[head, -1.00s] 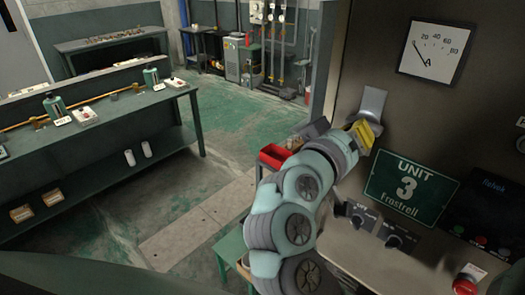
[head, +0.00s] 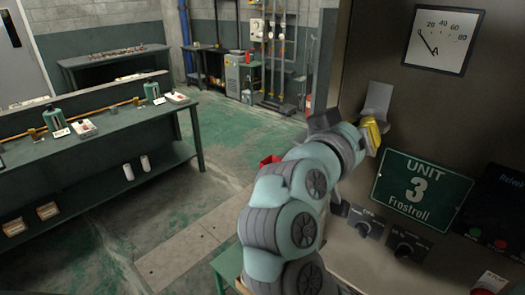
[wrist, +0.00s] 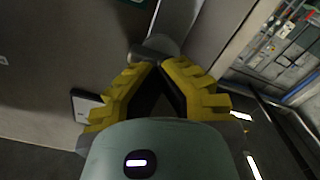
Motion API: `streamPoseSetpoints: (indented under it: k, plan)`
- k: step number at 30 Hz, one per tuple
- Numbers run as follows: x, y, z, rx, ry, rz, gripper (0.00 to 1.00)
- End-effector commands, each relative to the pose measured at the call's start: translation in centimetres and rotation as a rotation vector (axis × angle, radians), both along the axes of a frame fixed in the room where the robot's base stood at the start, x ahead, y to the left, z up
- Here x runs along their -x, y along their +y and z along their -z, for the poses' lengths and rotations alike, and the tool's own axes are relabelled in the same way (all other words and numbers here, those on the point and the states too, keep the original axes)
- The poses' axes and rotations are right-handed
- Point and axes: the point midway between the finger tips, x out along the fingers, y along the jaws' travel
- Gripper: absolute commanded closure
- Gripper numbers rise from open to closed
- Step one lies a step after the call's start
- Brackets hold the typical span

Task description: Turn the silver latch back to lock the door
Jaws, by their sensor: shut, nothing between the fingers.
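The silver latch (head: 377,98) is on the metal door panel of the Unit 3 cabinet (head: 350,205), near its left edge in the head view. My gripper (head: 373,133) is right below the latch there, with yellow fingers partly hidden by my wrist. In the wrist view, my yellow fingers (wrist: 157,68) come together at their tips, with nothing between them. A grey rounded metal piece (wrist: 160,44), which looks like part of the latch, lies just beyond the fingertips. I cannot tell whether they touch it.
A green "Unit 3 Frostroll" sign (head: 421,189), an ammeter (head: 444,39) and black rotary switches (head: 408,244) are on the panel to the right. A long workbench (head: 95,150) stands at left. The floor between is mostly clear.

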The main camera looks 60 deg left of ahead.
Motion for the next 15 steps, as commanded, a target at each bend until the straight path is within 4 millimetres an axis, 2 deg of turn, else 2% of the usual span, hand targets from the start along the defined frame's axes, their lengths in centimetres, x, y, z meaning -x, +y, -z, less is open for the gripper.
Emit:
streamPoseSetpoints:
  k: [15]
  plan:
    - [0.02,0.0,0.03,-0.122,0.029,-0.002,1.0]
